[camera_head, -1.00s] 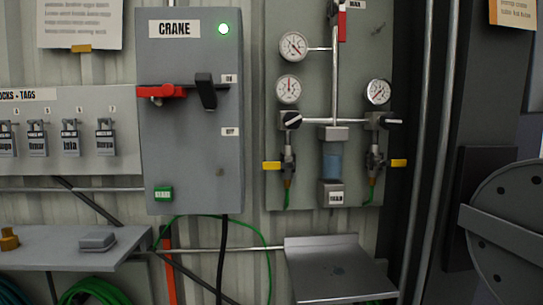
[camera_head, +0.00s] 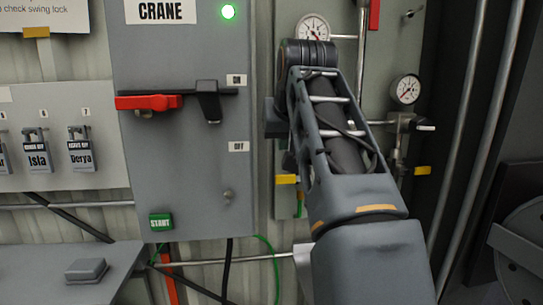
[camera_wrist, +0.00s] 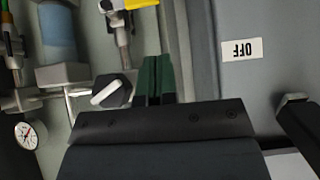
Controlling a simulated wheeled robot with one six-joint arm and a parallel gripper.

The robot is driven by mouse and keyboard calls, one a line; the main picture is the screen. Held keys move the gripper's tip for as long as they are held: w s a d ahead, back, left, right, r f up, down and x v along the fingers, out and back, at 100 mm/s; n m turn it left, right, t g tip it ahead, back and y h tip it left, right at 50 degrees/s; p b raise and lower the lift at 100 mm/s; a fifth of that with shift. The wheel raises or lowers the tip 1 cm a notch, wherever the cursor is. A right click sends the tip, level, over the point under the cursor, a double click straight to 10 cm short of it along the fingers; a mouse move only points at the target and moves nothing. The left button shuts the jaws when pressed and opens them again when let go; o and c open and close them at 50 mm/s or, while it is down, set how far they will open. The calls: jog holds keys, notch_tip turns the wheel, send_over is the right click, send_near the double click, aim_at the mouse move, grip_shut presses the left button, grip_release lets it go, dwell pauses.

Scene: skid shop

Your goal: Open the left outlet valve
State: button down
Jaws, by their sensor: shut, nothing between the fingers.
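The left outlet valve's yellow lever (camera_head: 286,179) points sideways to the left on the gauge panel, just left of my arm. It also shows at the top edge of the upside-down wrist view (camera_wrist: 130,4), partly cut off, with its metal valve body (camera_wrist: 122,40). My gripper (camera_wrist: 157,60) is shut and empty, its green fingers together. In the wrist view the fingers lie beside a black knob with a white pointer (camera_wrist: 110,92), apart from the yellow lever. In the head view my arm hides the gripper tips and the knob.
The grey CRANE box (camera_head: 185,180), with a red handle (camera_head: 148,102) and black lever (camera_head: 208,104), stands left of the panel. The right valve's yellow lever (camera_head: 422,170) and a gauge (camera_head: 405,89) are right of my arm. A blue filter bowl (camera_wrist: 58,35) is near the valve.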

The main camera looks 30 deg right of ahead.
jog(key=shift+d+r, duration=0.15)
jog(key=shift+r, duration=0.4)
jog(key=shift+d+r, duration=0.15)
jog(key=shift+r, duration=0.35)
jog(key=shift+f, duration=0.1)
send_over(294, 179)
jog(key=a, duration=0.4)
notch_tip(294, 179, down, 9)
jog(key=shift+w+f, duration=0.25)
jog(key=shift+f, duration=0.7)
jog(key=shift+w+a+f+b, duration=0.15)
jog(key=shift+f+b, duration=0.1)
jog(key=shift+b, duration=0.2)
